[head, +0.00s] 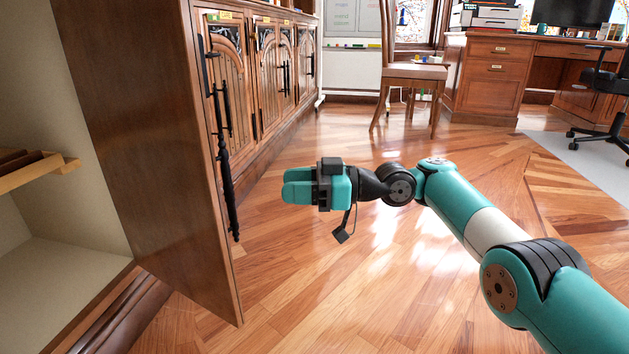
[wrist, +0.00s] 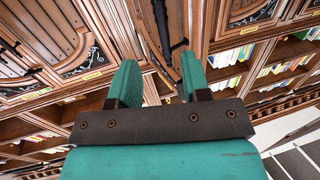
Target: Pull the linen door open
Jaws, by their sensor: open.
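A brown wooden door (head: 150,140) stands swung open at the left in the head view, its plain inner face towards me. I take it as the linen door, but no readable label confirms this. A long black handle (head: 224,150) shows past its free edge, on the outer side. My gripper (head: 285,190) is to the right of the door edge, apart from it, pointing left. In the wrist view my gripper (wrist: 158,72) has its teal fingers apart with nothing between them. A dark handle (wrist: 162,25) shows beyond the fingertips, not touching them.
The open cabinet interior (head: 70,235) with a wooden shelf (head: 40,172) is at the far left. More carved doors (head: 268,80) line the wall behind. A wooden chair (head: 412,75) and a desk (head: 490,80) stand at the back. The wood floor around my arm is clear.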

